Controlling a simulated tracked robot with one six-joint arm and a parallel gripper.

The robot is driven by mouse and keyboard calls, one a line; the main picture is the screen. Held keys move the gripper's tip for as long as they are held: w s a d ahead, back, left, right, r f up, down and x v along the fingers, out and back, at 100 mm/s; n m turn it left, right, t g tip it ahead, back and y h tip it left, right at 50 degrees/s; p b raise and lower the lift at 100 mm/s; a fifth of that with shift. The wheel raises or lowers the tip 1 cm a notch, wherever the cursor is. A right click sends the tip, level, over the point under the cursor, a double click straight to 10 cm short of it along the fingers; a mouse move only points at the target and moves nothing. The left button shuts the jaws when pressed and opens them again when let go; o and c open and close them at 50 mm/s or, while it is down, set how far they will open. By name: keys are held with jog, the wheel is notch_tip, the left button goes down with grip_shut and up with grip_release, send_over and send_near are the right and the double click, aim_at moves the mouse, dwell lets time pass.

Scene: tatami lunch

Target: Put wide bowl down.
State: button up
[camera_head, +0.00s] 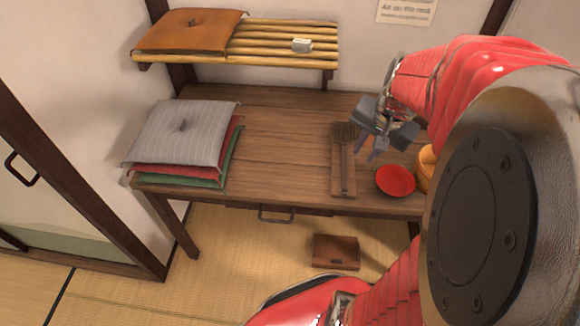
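A red, wide, shallow bowl (395,181) is near the front right of the wooden table (285,150). It looks upright and appears to rest on the tabletop. My gripper (388,148) is above and just behind the bowl, pointing down towards the table. Its fingers look spread apart, with a gap between them, and I see nothing held there. The bowl appears apart from the fingers. My arm's large link covers the right end of the table.
A spatula-like utensil (344,150) lies on a narrow board left of the bowl. A yellow-orange container (426,168), partly hidden by my arm, is close on the bowl's right. Stacked cushions (182,135) occupy the table's left end. The middle is clear. A slatted shelf (270,40) is above.

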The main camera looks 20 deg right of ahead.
jog(key=s+a+r+n, duration=0.2)
jog(key=a+n, duration=0.1)
jog(key=a, duration=0.4)
jog(key=s+a+r+n+t, duration=0.1)
jog(key=s+a+r+n, duration=0.1)
jog(key=a, duration=0.5)
jog(key=s+a+r+n+t, duration=0.1)
jog(key=s+a+r+n, duration=0.1)
jog(key=a+n, duration=0.4)
jog(key=shift+s+a+r+y, duration=0.15)
jog(key=shift+a+r+y, duration=0.25)
jog(key=shift+a+r, duration=0.45)
jog(key=shift+o, duration=0.8)
